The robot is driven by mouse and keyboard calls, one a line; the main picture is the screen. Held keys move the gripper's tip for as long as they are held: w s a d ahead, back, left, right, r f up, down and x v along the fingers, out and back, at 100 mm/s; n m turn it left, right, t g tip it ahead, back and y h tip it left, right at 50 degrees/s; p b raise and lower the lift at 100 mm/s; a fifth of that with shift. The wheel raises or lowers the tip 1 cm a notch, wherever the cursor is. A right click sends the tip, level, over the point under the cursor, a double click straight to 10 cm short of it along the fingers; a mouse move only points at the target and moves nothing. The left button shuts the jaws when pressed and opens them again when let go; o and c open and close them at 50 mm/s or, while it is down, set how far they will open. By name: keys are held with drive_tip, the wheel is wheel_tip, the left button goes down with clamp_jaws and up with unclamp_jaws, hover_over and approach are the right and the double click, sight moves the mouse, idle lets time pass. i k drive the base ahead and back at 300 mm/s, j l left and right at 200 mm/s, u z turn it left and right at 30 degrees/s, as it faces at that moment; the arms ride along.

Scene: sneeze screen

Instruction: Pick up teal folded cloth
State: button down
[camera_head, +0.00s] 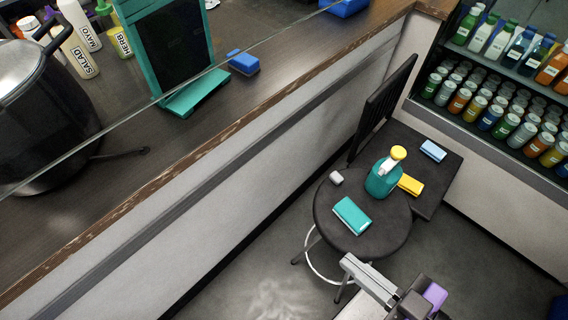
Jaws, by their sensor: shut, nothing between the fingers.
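The teal folded cloth (352,215) lies flat on the near part of a round dark stool seat (335,240). It is a small rectangular pad with a paler edge along one side. My gripper (352,264) shows at the bottom of the view, in front of the stool and to the lower right of the cloth. It looks shut and empty, and it is apart from the cloth in the picture. The rest of my arm is largely cut off by the lower edge.
A teal spray bottle (382,180) with a yellow top stands behind the cloth. A small white item (336,177), a yellow cloth (411,186) and a blue cloth (433,151) are nearby. A counter (200,140) with a glass screen runs along the left; bottle shelves (500,100) stand at right.

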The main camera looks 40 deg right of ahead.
sight(347, 211)
drive_tip(key=l+u, duration=0.4)
drive_tip(key=k+l+u, duration=0.2)
drive_tip(key=l+u, duration=0.2)
drive_tip(key=k+l+u, duration=0.15)
drive_tip(key=l+u, duration=0.25)
